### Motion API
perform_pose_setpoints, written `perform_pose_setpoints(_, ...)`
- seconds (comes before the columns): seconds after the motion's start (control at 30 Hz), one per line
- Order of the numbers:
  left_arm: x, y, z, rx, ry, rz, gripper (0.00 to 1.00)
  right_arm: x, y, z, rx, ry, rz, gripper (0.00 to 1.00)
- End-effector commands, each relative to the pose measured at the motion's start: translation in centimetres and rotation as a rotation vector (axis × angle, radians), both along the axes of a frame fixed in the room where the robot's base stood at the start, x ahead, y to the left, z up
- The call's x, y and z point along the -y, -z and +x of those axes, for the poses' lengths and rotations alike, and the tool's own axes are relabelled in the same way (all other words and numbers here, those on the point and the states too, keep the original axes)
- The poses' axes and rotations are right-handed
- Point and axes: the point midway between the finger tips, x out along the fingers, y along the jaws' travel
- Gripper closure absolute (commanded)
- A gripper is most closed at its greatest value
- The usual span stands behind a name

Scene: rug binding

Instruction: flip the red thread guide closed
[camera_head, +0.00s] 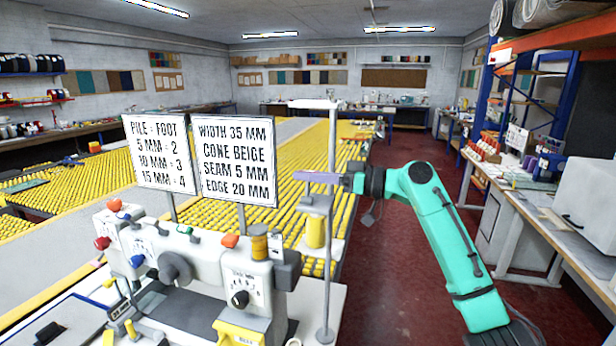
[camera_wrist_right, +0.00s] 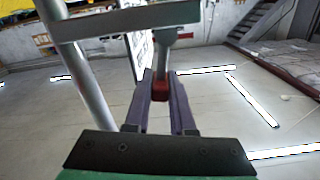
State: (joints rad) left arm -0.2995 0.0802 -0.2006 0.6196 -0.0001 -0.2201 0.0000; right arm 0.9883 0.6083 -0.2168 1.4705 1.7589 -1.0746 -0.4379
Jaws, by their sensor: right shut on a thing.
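My right gripper (camera_head: 302,177) reaches in from the right, above the sewing machine (camera_head: 185,262), at the height of the signs. In the right wrist view my right gripper (camera_wrist_right: 160,76) has its two purple fingers on either side of a small red piece, the red thread guide (camera_wrist_right: 160,88), and is shut on it. A grey stem runs from the red piece to a light crossbar (camera_wrist_right: 130,22). In the head view the red piece cannot be made out at the fingers. My left gripper is not in view.
A thin upright pole (camera_head: 328,255) with a top arm (camera_head: 314,104) stands close to my right gripper. A yellow thread cone (camera_head: 315,231) sits below it. Two signs (camera_head: 236,160) (camera_head: 158,155) stand behind the machine. A workbench (camera_head: 545,215) is at right.

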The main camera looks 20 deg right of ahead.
Motion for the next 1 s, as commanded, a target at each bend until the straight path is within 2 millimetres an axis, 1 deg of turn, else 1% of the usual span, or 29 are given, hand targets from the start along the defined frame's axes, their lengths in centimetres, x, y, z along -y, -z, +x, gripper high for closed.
perform_pose_setpoints(0.1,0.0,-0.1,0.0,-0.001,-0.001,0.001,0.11,0.5,0.1,0.9,-0.151,0.000,0.103,1.00)
perform_pose_setpoints(0.2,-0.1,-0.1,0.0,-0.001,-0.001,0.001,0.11,0.8,0.4,1.3,-0.248,0.000,0.163,1.00)
perform_pose_setpoints(0.3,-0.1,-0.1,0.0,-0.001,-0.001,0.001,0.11,0.9,0.5,1.5,-0.279,0.000,0.180,1.00)
perform_pose_setpoints(0.5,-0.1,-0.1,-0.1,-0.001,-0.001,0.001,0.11,0.9,0.5,1.4,-0.276,0.001,0.179,1.00)
perform_pose_setpoints(0.53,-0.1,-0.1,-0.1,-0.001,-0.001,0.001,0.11,0.9,0.5,1.4,-0.275,0.001,0.179,0.66)
perform_pose_setpoints(0.57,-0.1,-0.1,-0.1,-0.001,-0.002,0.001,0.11,0.9,0.5,1.4,-0.275,0.001,0.179,0.54)
perform_pose_setpoints(0.6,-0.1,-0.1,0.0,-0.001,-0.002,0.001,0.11,0.9,0.5,1.4,-0.275,0.001,0.179,0.47)
perform_pose_setpoints(1.0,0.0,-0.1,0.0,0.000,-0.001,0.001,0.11,1.0,0.6,1.5,-0.276,0.003,0.176,0.47)
